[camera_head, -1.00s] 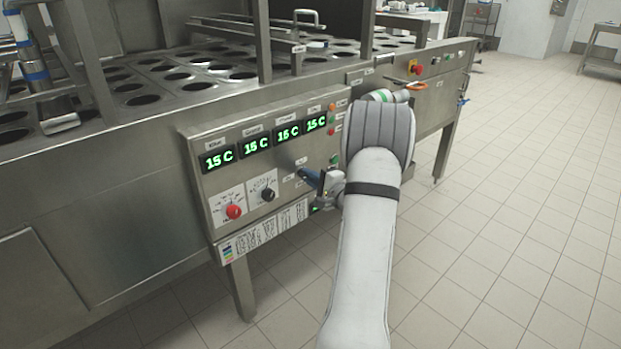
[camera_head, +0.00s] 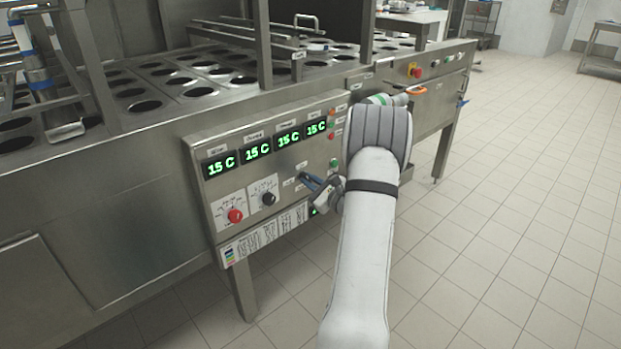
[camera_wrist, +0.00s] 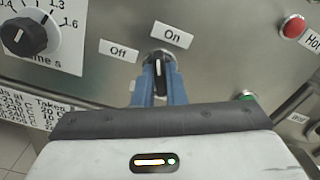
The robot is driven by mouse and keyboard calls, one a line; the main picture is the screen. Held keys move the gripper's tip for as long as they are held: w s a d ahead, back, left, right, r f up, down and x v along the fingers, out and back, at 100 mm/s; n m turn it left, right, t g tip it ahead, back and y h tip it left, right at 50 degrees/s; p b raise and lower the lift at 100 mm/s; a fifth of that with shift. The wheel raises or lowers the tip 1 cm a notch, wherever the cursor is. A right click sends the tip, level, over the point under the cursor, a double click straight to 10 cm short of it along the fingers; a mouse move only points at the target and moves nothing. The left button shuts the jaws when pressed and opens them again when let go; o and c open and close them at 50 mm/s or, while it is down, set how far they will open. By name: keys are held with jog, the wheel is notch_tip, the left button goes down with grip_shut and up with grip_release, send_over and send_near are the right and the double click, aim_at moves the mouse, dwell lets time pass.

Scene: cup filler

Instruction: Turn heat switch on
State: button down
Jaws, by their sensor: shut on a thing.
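In the head view my gripper (camera_head: 307,181) is at the front of the control panel (camera_head: 207,188), and the knob is hidden behind the fingers.
A black dial (camera_wrist: 25,37) is at the left in the wrist view, and a red button (camera_wrist: 293,27) is at the right. A red knob (camera_head: 235,215) and green "15 C" displays (camera_head: 258,148) are on the panel. The tiled floor (camera_head: 520,220) at right is clear.

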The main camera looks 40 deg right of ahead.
jog(key=m+p, duration=0.2)
jog(key=m, duration=0.3)
jog(key=shift+f+p, duration=0.1)
jog(key=shift+p, duration=0.2)
dwell(0.4)
jog(key=c, duration=1.5)
grip_release()
jog(key=s, duration=0.5)
jog(key=s+p, duration=0.1)
jog(key=s, duration=0.1)
jog(key=shift+s+d, duration=0.35)
jog(key=shift+s, duration=0.05)
